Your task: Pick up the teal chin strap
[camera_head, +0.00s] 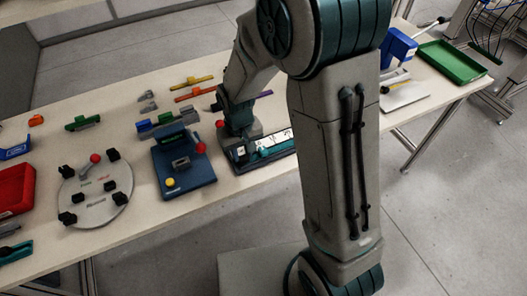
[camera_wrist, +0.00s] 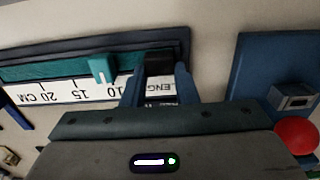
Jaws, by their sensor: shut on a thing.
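A long teal strip (camera_wrist: 50,70) lies along a white ruler scale on a dark gauge (camera_wrist: 30,47) in the wrist view. It may be the teal chin strap, but I cannot tell it surely from the gauge's own parts. A teal block (camera_wrist: 101,68) with a white mark stands on it. My gripper (camera_wrist: 158,84) has its two blue fingers around a black block (camera_wrist: 160,65) at the gauge, right of the teal block, and is shut on it. In the head view, my arm partly hides the gauge (camera_head: 265,150) and my fingertips.
A blue fixture (camera_head: 185,172) with a red knob stands left of the gauge. A round grey plate (camera_head: 95,200) with black blocks lies further left. Yellow (camera_head: 192,82) and orange (camera_head: 194,93) strips lie behind. A green tray (camera_head: 452,62) is at the far right.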

